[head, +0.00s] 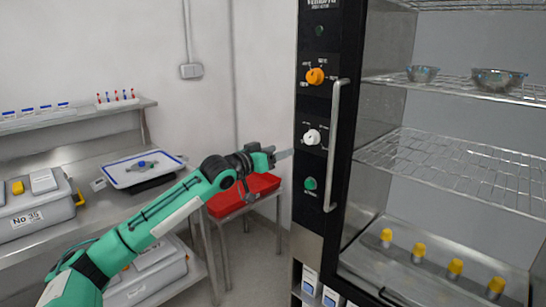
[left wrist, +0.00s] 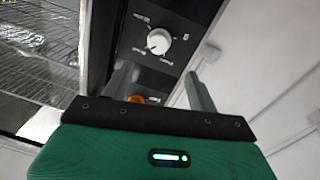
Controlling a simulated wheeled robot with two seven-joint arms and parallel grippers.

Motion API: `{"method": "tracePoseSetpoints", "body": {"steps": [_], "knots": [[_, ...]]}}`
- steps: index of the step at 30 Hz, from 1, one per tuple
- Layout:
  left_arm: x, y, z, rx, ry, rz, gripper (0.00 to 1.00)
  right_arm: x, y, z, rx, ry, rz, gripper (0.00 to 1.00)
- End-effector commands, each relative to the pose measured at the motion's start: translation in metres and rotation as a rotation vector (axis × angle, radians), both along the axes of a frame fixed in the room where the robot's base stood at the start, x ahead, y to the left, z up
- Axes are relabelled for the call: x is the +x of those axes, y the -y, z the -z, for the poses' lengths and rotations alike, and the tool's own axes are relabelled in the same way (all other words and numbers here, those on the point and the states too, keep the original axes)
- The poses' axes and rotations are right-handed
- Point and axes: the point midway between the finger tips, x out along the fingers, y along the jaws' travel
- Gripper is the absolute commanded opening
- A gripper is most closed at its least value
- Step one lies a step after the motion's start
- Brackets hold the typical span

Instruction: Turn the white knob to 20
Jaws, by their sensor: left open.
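The white knob (head: 311,137) is on the black control panel, between an orange knob above and a green knob below. In the left wrist view the white knob (left wrist: 158,41) shows face-on with a dial scale around it; the numbers are too small to read. My left gripper (head: 286,155) is beside the panel, a little left of and below the white knob. In the left wrist view its two fingers (left wrist: 163,80) are apart and empty, with the knob beyond their tips, not touched. My right gripper is not in view.
The orange knob (head: 315,76), green knob (head: 310,183) and a long vertical door handle (head: 333,145) are close by. The open cabinet at right holds wire racks (head: 455,165), bowls and yellow-capped items. A red bin (head: 243,194) stands below my left arm, near a metal bench.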

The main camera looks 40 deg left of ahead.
Motion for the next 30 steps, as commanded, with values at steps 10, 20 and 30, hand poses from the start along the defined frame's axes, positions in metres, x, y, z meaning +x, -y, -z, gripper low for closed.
{"method": "tracePoseSetpoints", "body": {"steps": [10,20,30], "knots": [[-0.012,-0.001,0.000,0.000,-0.001,0.001,0.59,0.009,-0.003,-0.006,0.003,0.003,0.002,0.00],[-0.012,-0.001,0.000,0.000,0.000,0.001,0.59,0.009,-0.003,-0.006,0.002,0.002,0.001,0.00],[-0.002,-0.016,0.032,-0.006,-0.036,-0.035,0.59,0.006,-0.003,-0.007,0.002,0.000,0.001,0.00]]}}
